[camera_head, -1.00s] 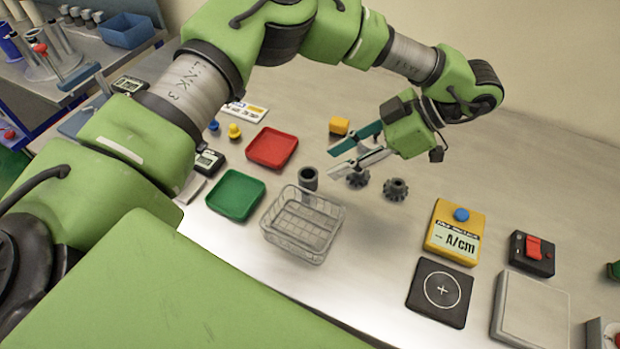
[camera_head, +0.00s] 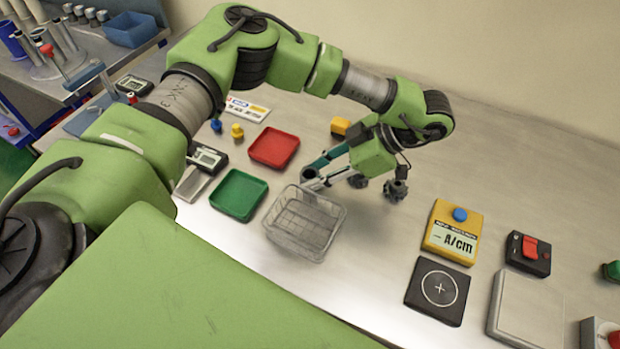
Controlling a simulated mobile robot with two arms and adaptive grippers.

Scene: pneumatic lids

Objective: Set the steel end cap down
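A dark grey hollow cylinder (camera_head: 310,174) stands on the bench just behind the wire basket; it may be the steel end cap, but I cannot tell for sure. My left gripper (camera_head: 315,173) reaches in from the right, low over the bench. Its two fingertips are at the cylinder, one towards the back and one towards the front, and partly cover it. Whether they press on it I cannot tell. My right gripper is not in view.
The wire basket (camera_head: 337,223) looks empty. A green tray (camera_head: 238,194) and a red tray (camera_head: 274,147) lie left of it. Two dark gears (camera_head: 396,190) (camera_head: 358,181) stand near my gripper. A yellow meter (camera_head: 453,230) and black pad (camera_head: 438,291) lie right; bench between is clear.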

